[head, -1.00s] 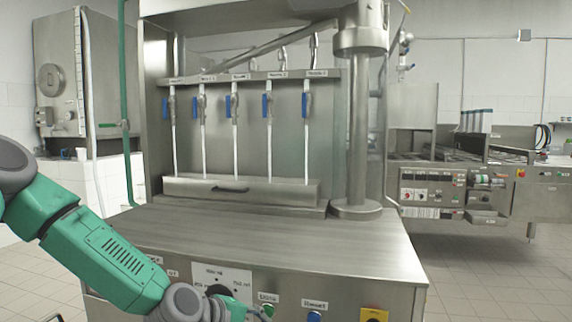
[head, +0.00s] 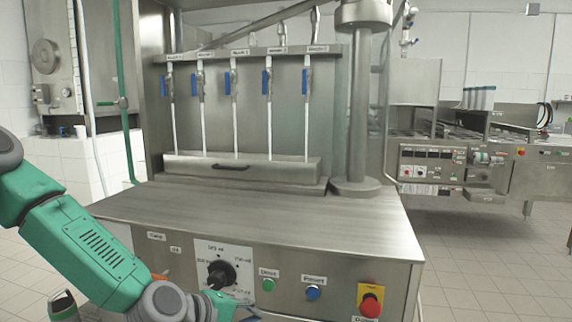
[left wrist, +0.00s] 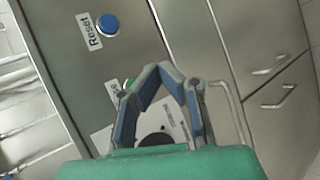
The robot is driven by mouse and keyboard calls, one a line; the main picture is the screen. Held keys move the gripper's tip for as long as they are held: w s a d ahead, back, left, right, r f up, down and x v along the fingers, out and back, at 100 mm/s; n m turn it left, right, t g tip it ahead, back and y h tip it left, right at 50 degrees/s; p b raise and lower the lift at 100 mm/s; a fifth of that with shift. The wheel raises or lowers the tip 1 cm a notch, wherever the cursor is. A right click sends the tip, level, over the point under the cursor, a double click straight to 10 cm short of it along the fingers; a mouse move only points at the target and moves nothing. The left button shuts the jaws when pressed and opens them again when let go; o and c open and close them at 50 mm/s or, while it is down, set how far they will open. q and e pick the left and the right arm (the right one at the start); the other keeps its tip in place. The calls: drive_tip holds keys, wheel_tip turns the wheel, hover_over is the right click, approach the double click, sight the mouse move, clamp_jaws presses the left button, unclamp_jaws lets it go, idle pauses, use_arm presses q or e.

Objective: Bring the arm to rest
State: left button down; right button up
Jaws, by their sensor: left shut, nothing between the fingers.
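My green left arm comes in from the left in the head view. Its left gripper (head: 246,314) is at the bottom edge, partly cut off, in front of the panel below the black dial (head: 220,274). In the left wrist view the left gripper's fingers (left wrist: 164,72) meet in an arch, shut and empty. The green button (head: 268,285) is above and right of the gripper in the head view. The blue reset button (head: 313,292) is farther right and also shows in the left wrist view (left wrist: 107,25). My right gripper is not seen.
The steel filler's worktop (head: 260,220) is bare below several blue-handled taps. A red stop button (head: 370,304) on a yellow plate sits on the panel's right. Another steel machine (head: 440,165) stands at the back right, with open tiled floor before it.

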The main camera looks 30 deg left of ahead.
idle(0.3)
use_arm(q)
drive_tip(key=s+d+f+m+g+y, duration=0.1)
drive_tip(key=s+d+f+m+g, duration=0.2)
drive_tip(key=s+f, duration=0.45)
drive_tip(key=s+d+f+m+g+y, duration=0.1)
drive_tip(key=s+f+m+g, duration=0.2)
drive_tip(key=s+f+m, duration=0.4)
drive_tip(key=s+a+f+m+g+y, duration=0.1)
drive_tip(key=s+f+m+g, duration=0.3)
drive_tip(key=s+f, duration=0.4)
drive_tip(key=s+m+y, duration=0.1)
drive_tip(key=s, duration=0.3)
drive_tip(key=shift+s+a+f+m, duration=0.15)
drive_tip(key=shift+s+f+m, duration=0.1)
drive_tip(key=shift+m, duration=0.15)
drive_tip(key=shift+w, duration=0.15)
